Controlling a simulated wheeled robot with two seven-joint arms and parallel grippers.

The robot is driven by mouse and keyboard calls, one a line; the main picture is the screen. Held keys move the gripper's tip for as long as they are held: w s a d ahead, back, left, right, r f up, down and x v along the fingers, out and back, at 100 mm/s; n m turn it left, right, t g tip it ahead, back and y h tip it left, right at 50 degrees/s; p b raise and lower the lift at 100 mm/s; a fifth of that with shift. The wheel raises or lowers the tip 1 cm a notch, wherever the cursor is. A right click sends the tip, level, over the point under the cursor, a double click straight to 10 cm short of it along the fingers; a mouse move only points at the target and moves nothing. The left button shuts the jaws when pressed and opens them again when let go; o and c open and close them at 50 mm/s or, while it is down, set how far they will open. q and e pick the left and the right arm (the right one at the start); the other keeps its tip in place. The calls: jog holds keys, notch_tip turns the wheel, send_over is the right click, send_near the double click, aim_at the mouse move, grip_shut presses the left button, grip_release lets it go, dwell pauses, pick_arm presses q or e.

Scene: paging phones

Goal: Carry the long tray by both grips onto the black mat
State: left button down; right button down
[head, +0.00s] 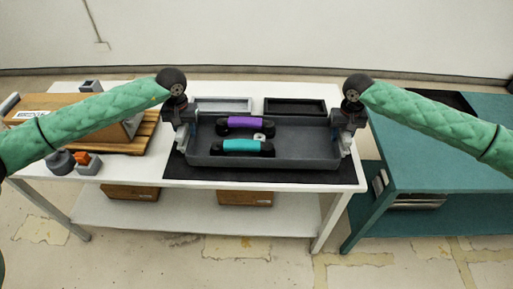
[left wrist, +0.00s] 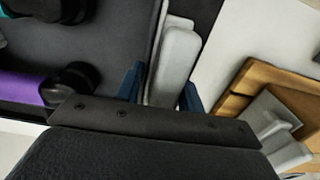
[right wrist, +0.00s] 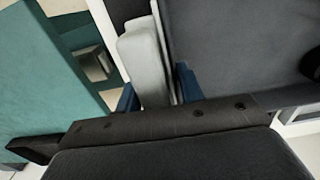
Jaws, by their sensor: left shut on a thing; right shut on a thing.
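The long dark grey tray (head: 308,150) is over the black mat (head: 270,179) on the white table; I cannot tell whether it touches the mat. A purple-handled phone (head: 240,123), a teal-handled phone (head: 242,146) and a small white ring-like thing (head: 259,137) are in its left half. My left gripper (head: 186,142) is shut on the tray's left grip, pale grey in the left wrist view (left wrist: 174,65). My right gripper (head: 344,142) is shut on the right grip, also pale grey in the right wrist view (right wrist: 143,65). Mat edges show in front and at both sides.
A light grey bin (head: 222,101) and a black bin (head: 295,102) stand behind the tray. Wooden boards (head: 112,141) and grey blocks with an orange piece (head: 82,158) occupy the table's left. A teal table (head: 430,160) stands to the right across a gap.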

pick_arm(q)
jog(key=shift+a+r, duration=0.1)
jog(key=shift+a, duration=0.3)
pick_arm(e)
jog(key=shift+a, duration=0.4)
jog(key=shift+f, duration=0.1)
